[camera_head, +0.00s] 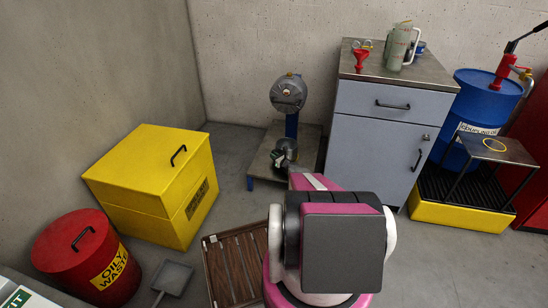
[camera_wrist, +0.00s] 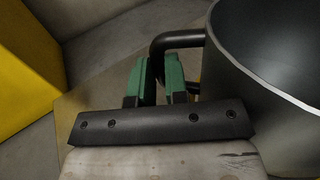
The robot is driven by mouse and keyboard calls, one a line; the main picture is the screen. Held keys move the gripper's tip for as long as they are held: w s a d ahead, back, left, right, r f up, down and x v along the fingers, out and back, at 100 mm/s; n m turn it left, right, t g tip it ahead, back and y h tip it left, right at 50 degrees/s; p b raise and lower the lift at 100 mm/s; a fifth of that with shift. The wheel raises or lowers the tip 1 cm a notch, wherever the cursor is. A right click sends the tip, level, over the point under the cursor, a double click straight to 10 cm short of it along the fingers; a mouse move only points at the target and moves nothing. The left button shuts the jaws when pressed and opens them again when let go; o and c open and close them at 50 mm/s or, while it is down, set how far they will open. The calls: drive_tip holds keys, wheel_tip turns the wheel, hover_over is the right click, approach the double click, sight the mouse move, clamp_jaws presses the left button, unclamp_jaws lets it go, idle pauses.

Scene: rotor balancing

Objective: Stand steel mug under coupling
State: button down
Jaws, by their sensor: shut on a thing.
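The steel mug (camera_wrist: 268,50) fills the right side of the wrist view, dark and upright, with its black handle (camera_wrist: 178,37) towards me. The two green fingers of my gripper (camera_wrist: 158,78) are shut on that handle. In the head view the mug (camera_head: 288,144) is in front of the blue post, below the round grey coupling (camera_head: 289,93) at the post's top. My gripper (camera_head: 279,159) is at the mug's near side. I cannot tell whether the mug's base touches the stand's plate (camera_head: 262,163); my arm hides part of it.
A grey cabinet (camera_head: 376,140) stands close to the right of the stand, with a red funnel (camera_head: 360,60) and a jug (camera_head: 397,50) on top. A yellow bin (camera_head: 150,190) and a red oily-waste can (camera_head: 85,255) stand at the left. A slatted wooden board (camera_head: 235,265) lies in front.

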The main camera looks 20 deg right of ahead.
drive_tip(key=c, duration=1.1)
unclamp_jaws()
